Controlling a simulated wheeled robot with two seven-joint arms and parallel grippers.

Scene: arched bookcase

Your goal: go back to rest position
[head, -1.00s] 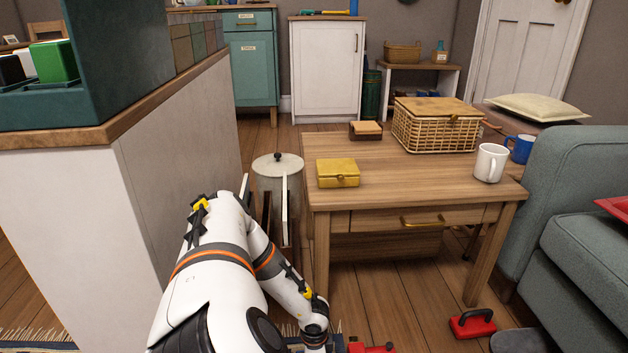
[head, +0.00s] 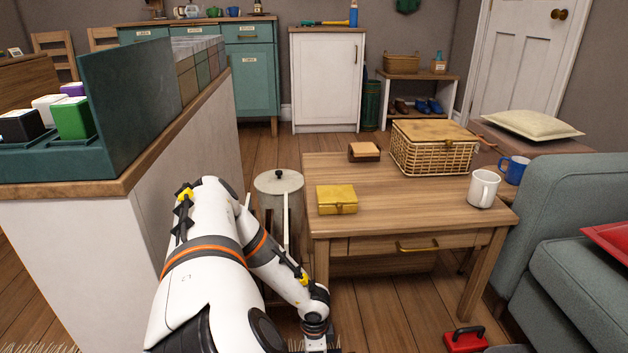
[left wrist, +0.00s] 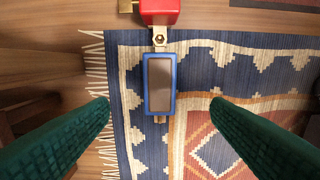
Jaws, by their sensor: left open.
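My left arm comes in from the lower left in the head view, bent at the elbow and pointing down beside the wooden side table (head: 410,220). Its hand runs off the bottom edge there, so the fingertips are hidden. In the left wrist view my left gripper (left wrist: 162,103) shows two green fingers spread wide apart with nothing between them. Below them lies a patterned rug (left wrist: 280,85) on the wooden floor. My right gripper is out of view.
On the table are a yellow box (head: 337,199), a wicker basket (head: 430,150), and a white mug (head: 483,188). A grey lidded bin (head: 278,185) stands by the arm. A white counter (head: 70,250) is at left, a sofa (head: 575,250) at right, a red-handled object (head: 465,338) on the floor.

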